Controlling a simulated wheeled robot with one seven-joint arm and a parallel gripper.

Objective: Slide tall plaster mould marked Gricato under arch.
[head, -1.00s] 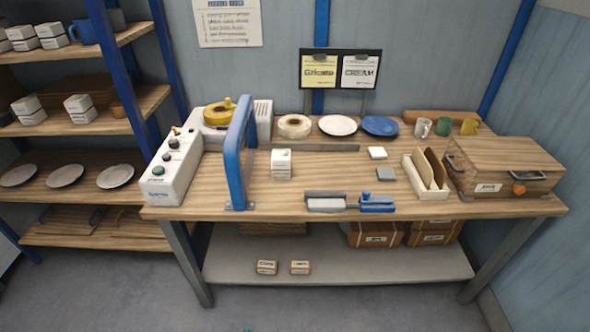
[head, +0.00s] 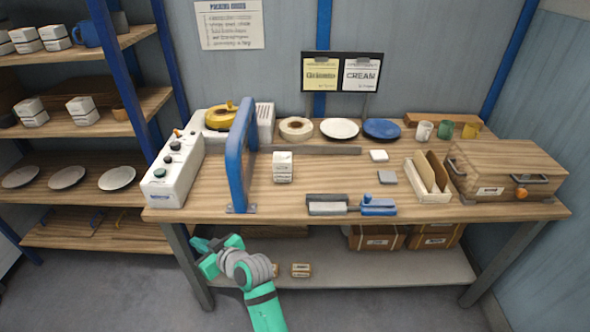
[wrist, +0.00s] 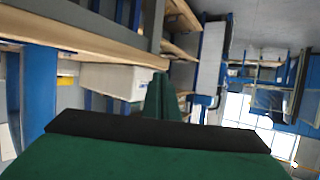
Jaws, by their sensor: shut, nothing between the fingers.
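The tall white plaster mould (head: 283,167) stands upright on the workbench, just right of the blue arch (head: 239,165) and apart from it. Small marks on its front are too fine to read. The arch stands on the bench, its legs one behind the other in the head view. My green gripper (head: 204,252) is low in front of the bench's front edge, below the arch and away from the mould. Its fingers (wrist: 162,97) are together and empty in the wrist view. The mould cannot be made out in the wrist view.
A white control box (head: 174,170) stands left of the arch. A grey fence strip (head: 320,151) runs behind the mould. A grey-and-blue clamp-like tool (head: 350,206) lies at the front edge. A Gricato card (head: 321,75) hangs behind. Bench between mould and arch is clear.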

